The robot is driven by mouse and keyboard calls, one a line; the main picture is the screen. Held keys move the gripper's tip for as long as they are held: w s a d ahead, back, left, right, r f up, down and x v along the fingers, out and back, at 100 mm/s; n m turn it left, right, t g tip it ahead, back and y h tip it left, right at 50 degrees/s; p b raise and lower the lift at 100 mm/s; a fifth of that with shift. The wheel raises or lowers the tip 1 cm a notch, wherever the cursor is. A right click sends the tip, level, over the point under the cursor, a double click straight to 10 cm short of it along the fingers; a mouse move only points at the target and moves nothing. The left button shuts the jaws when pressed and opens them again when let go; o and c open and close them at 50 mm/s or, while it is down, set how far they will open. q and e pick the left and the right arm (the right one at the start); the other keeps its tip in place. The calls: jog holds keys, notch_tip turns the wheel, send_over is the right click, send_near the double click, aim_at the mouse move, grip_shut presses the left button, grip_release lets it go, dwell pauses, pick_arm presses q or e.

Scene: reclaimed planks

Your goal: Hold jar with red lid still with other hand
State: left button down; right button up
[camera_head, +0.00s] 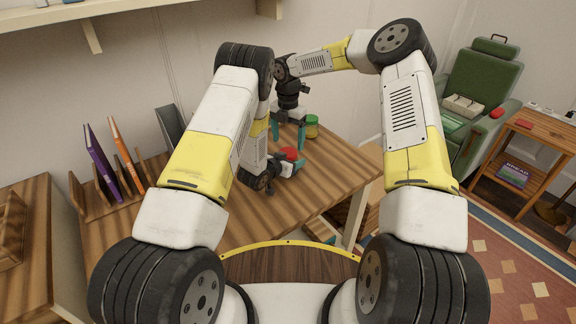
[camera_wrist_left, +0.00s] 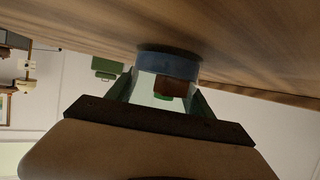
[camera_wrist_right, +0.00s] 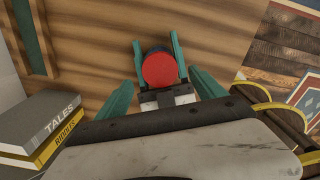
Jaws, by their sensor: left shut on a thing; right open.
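The jar with the red lid (camera_head: 290,153) stands on the plank table. My left gripper (camera_head: 287,165) is shut on it from the side, low on its body. In the left wrist view the jar (camera_wrist_left: 168,62) sits between the two fingers, its base at the table. In the right wrist view the red lid (camera_wrist_right: 159,69) shows from above between the left gripper's teal fingers. My right gripper (camera_head: 288,136) points down, open and empty, above and behind the jar. Its spread fingers (camera_wrist_right: 162,92) show apart from the lid.
A jar with a green lid (camera_head: 312,120) stands just right of the right gripper. Books in a wooden rack (camera_head: 97,196) are at the table's left. Other books (camera_wrist_right: 45,128) show in the right wrist view. A green armchair (camera_head: 482,75) is beyond. The table's right front is clear.

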jog(key=shift+o, duration=0.4)
jog(key=o, duration=0.4)
notch_tip(320, 180, up, 12)
pick_arm(q)
jog(key=shift+c, duration=1.5)
grip_release()
